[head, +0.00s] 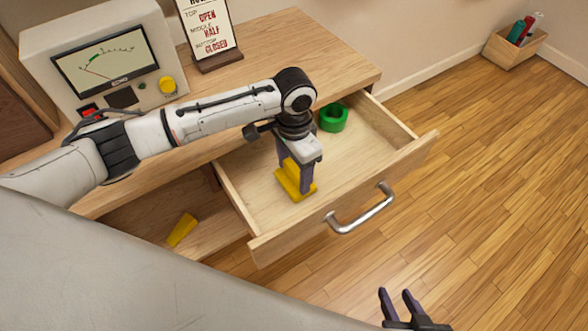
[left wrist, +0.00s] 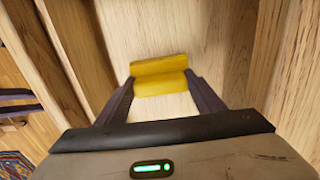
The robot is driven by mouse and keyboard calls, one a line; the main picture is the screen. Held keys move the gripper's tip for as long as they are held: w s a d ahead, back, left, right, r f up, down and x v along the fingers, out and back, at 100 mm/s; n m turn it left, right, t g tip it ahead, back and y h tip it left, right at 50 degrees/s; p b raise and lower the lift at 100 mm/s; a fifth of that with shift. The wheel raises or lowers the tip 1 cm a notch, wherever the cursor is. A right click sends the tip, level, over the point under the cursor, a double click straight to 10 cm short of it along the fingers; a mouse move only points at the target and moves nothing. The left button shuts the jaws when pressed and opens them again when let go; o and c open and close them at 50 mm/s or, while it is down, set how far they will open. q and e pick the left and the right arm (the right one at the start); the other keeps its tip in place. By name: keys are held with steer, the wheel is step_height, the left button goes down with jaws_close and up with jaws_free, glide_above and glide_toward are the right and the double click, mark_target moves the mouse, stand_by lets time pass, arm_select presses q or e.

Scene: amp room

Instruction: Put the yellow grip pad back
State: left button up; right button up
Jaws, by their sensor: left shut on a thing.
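A yellow grip pad (head: 292,184) is at the floor of the open wooden drawer (head: 350,158), near its front left. It looks like a stepped yellow block in the left wrist view (left wrist: 160,66). My left gripper (head: 298,176) points down into the drawer and is shut on this yellow block, one finger on each side in the left wrist view (left wrist: 160,90). Whether the block touches the drawer floor is hard to tell. A second yellow piece (head: 182,230) lies lower, left of the open drawer. My right gripper (head: 402,305) is empty, its fingers apart, at the bottom edge.
A green ring-shaped object (head: 333,118) sits at the drawer's back. The drawer has a metal handle (head: 360,210). On the cabinet top stand a meter box (head: 100,55) and a sign (head: 208,30) reading open, half, closed. A wooden box (head: 514,48) stands far right; the floor between is clear.

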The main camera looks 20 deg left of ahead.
mark_target(294, 170)
arm_select(q)
steer(key=o, duration=1)
steer(key=shift+f, duration=0.1)
steer(key=shift+o, duration=0.2)
step_height(294, 170, up, 12)
steer(key=p, duration=0.1)
steer(key=shift+p, duration=0.35)
